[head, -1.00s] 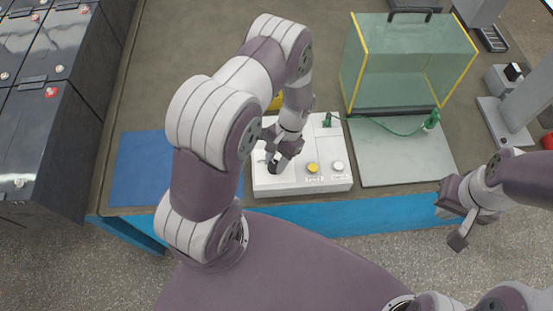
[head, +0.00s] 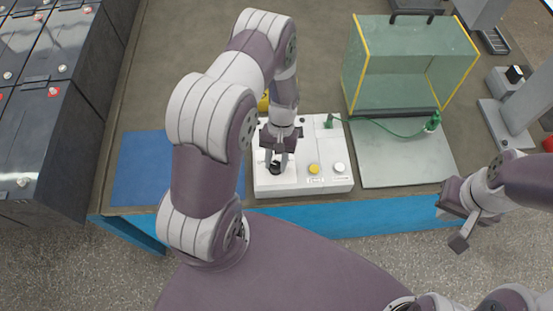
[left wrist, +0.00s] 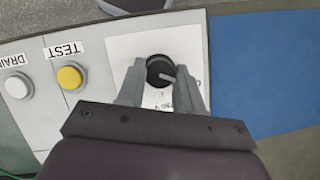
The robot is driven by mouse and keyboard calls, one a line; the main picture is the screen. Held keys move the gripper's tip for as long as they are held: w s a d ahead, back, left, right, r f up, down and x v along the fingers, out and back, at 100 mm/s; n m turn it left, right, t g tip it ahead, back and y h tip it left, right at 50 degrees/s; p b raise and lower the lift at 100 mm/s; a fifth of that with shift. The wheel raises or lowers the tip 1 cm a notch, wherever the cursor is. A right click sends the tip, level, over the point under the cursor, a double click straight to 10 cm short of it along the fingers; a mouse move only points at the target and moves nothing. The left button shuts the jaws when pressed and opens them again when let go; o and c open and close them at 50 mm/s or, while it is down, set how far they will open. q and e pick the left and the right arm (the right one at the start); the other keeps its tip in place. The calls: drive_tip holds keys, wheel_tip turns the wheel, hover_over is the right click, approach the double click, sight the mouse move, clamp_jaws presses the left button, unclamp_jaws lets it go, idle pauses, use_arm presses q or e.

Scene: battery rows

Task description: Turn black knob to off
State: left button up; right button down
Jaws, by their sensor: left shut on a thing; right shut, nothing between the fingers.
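The black knob (head: 274,168) is at the front left of a white control box (head: 325,183). In the left wrist view the knob (left wrist: 158,68) is round, on a white label, with a light pointer toward the lower right. My left gripper (head: 276,159) is over it from above, with its two fingers (left wrist: 160,84) on either side of the knob, shut on it. The label text is partly hidden by the fingers. My right gripper (head: 461,219) is shut and empty, off to the right, beyond the table's front edge.
A yellow button (head: 314,169) and a white button (head: 339,168) sit right of the knob; in the wrist view the yellow one is labelled TEST. A clear yellow-edged case (head: 408,65) and a green cable (head: 385,131) stand to the right. A blue mat (head: 140,170) lies left.

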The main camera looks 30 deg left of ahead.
use_arm(q)
drive_tip(key=shift+w+r, duration=0.1)
drive_tip(key=shift+w, duration=0.05)
drive_tip(key=o, duration=1)
drive_tip(key=shift+o, duration=0.2)
drive_tip(key=v, duration=1.2)
drive_tip(key=shift+r, duration=0.3)
